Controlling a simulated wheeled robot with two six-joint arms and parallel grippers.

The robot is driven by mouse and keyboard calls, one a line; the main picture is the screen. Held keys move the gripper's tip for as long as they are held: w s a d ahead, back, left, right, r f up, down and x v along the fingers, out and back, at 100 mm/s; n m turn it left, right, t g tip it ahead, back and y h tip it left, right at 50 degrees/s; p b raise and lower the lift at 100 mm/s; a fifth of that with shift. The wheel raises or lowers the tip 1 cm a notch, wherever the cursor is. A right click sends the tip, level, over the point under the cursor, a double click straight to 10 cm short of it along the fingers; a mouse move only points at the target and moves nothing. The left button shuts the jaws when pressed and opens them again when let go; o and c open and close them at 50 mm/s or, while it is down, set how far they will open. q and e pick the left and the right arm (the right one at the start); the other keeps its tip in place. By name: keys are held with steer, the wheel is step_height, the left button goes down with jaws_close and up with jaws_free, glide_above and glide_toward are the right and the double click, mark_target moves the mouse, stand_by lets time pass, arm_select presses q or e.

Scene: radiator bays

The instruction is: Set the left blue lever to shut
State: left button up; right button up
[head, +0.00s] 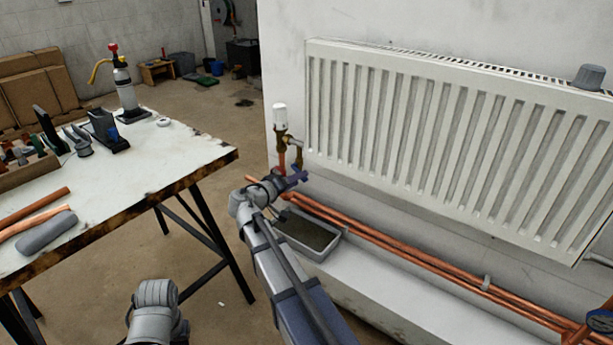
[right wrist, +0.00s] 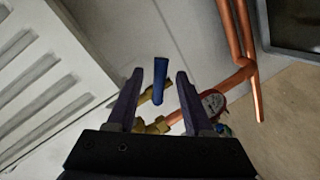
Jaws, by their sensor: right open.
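The left blue lever (right wrist: 160,80) shows in the right wrist view as a short blue bar by a brass fitting (right wrist: 152,127). My right gripper (right wrist: 160,76) is open, and the lever appears in the gap between its two fingertips, with no visible touch on either finger. In the head view my right gripper (head: 297,177) is at the pipework below the white valve head (head: 280,117), at the radiator's left end. It hides the lever there. My left gripper is out of the frame.
The radiator (head: 440,145) hangs on the wall. Copper pipes (head: 400,258) run along the ledge below, with a grey tray (head: 310,238) under the valve. Another blue handle (head: 601,321) is at the far right. A cluttered workbench (head: 135,165) stands left.

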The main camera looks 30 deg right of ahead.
steer(key=b+x, duration=0.1)
steer(key=x, duration=0.5)
steer(key=shift+d, duration=0.25)
steer(key=shift+w+f, duration=0.1)
steer(key=shift+f, duration=0.05)
jaws_close()
stand_by(1.1)
